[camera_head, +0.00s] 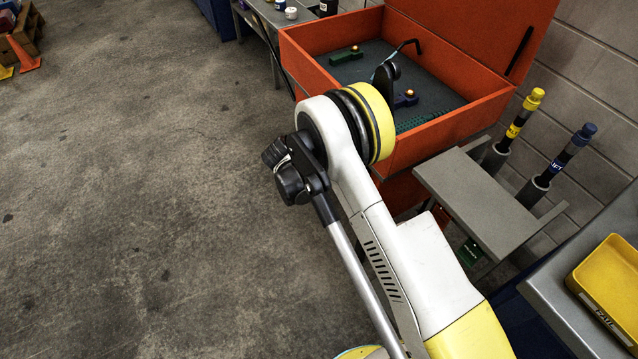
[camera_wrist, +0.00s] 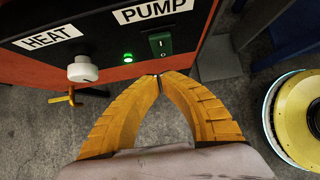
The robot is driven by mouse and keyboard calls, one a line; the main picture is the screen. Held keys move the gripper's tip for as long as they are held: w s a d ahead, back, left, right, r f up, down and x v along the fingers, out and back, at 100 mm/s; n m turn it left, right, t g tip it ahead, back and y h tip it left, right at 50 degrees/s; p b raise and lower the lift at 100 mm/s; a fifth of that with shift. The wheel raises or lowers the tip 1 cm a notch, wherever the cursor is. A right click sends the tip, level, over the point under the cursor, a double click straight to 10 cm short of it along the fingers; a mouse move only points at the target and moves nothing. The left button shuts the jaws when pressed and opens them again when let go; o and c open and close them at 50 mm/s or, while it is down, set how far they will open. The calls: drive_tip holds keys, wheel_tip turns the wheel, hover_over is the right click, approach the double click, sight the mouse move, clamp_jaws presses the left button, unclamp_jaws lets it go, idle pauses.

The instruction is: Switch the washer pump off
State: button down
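The washer is an orange-red cabinet with an open basin (camera_head: 300,58) in the head view. Its dark control panel (camera_wrist: 100,30) fills the top of the wrist view. The green pump rocker switch (camera_wrist: 160,43) sits under the white PUMP label (camera_wrist: 152,10). A green lamp (camera_wrist: 128,58) left of the switch is lit. My gripper (camera_wrist: 159,76) has its two orange fingers with tips together, nothing seen between them. The tips are just below the switch in the picture; I cannot tell whether they touch the panel. The head view hides the gripper behind my arm.
A white knob (camera_wrist: 82,69) under the HEAT label (camera_wrist: 48,37) and a yellow lever (camera_wrist: 72,97) are left of the gripper. In the head view, a grey shelf (camera_head: 480,205), upright tools (camera_head: 519,120) and a yellow tray (camera_head: 610,285) stand right.

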drive_tip(key=shift+w+d+f, duration=0.1)
drive_tip(key=shift+w+d, duration=0.35)
drive_tip(key=shift+d, duration=0.2)
drive_tip(key=shift+d, duration=0.1)
drive_tip(key=shift+w+d+f, duration=0.3)
drive_tip(key=shift+d, duration=0.1)
drive_tip(key=shift+r, duration=0.15)
drive_tip(key=shift+r, duration=0.65)
drive_tip(key=shift+a, duration=0.1)
